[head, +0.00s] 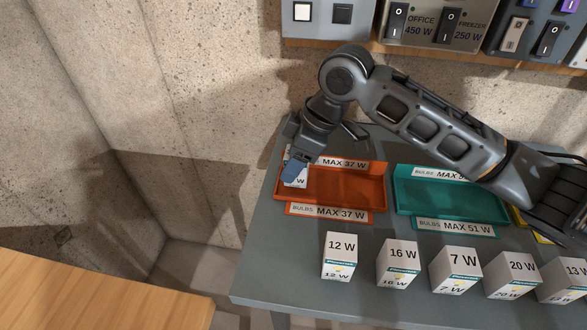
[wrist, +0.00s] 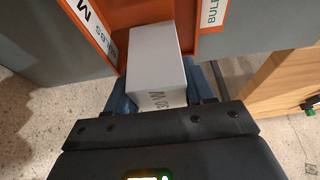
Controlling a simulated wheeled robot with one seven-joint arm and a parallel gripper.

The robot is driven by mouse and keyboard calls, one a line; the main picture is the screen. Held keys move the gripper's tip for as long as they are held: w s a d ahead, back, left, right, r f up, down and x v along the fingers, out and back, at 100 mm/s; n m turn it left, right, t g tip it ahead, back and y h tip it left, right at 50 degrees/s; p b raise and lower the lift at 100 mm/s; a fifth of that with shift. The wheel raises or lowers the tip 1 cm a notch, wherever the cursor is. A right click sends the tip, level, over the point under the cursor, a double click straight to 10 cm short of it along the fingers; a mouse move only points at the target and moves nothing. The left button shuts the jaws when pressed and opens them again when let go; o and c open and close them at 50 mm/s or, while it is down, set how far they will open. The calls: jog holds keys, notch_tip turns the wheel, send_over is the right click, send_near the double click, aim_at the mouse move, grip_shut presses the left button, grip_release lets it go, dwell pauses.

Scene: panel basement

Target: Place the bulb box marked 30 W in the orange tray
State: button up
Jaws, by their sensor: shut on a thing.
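My gripper (head: 293,170) is shut on the white bulb box (head: 298,181) at the left end of the orange tray (head: 345,188). In the wrist view the box (wrist: 160,60) sits between the blue fingers, and its near face reads 30 W. The tray (wrist: 112,28) shows beyond it, with its corner beside the box. The tray's labels read MAX 37 W. The box is low at the tray's left end, partly hidden by the gripper in the head view. I cannot tell whether it touches the tray floor.
A teal tray (head: 450,205) marked MAX 51 W stands to the right, partly behind my arm. Several white boxes line the front of the grey table (head: 285,250), from the 12 W box (head: 339,257) rightward. Switch panels (head: 430,25) hang on the wall. A wooden surface (head: 90,297) is at lower left.

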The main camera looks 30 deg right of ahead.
jog(key=shift+f, duration=0.35)
jog(key=shift+f, duration=0.15)
jog(key=o, duration=0.7)
jog(key=shift+o, duration=0.2)
jog(key=v, duration=1.2)
jog(key=shift+r+b, duration=0.2)
jog(key=shift+b, duration=0.15)
jog(key=shift+a, duration=0.1)
